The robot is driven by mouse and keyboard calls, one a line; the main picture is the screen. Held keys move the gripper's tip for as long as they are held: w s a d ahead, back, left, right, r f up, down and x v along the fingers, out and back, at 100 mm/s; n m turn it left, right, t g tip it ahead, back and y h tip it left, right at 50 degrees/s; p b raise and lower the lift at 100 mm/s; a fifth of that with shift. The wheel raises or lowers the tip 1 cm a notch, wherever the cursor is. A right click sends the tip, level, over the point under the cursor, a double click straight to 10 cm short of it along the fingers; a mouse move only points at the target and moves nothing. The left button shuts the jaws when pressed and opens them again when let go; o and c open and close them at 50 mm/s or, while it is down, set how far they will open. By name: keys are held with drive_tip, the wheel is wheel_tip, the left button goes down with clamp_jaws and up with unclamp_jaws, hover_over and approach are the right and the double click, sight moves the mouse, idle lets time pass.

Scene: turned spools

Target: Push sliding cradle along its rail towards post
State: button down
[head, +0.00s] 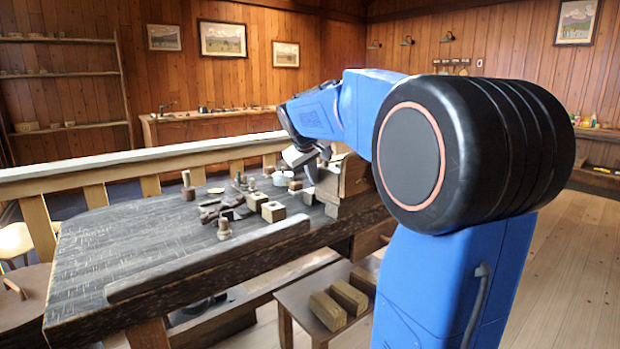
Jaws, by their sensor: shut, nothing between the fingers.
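My gripper (313,172) is at the far right part of the dark workbench (130,235), pointing down beside a wooden box-like structure (356,174). It is small in the view; its fingers are shut and empty. I cannot tell whether it touches anything. A small upright turned wooden post (224,229) stands on the bench left of the gripper. Another upright post (188,187) stands near the back edge. Wooden blocks with holes (273,211) sit between the near post and the gripper. I cannot tell which piece is the sliding cradle or its rail.
A long wooden bar (210,262) runs along the bench's front edge. Several dark pieces (226,205) and small cups (280,178) clutter the middle. A railing (140,165) stands behind. Wooden blocks (328,310) lie on a low stool in front. The bench's left part is clear.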

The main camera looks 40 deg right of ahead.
drive_tip(key=d, duration=1.4)
drive_tip(key=shift+w+d, duration=0.25)
drive_tip(key=shift+d, duration=0.05)
drive_tip(key=shift+a, duration=0.1)
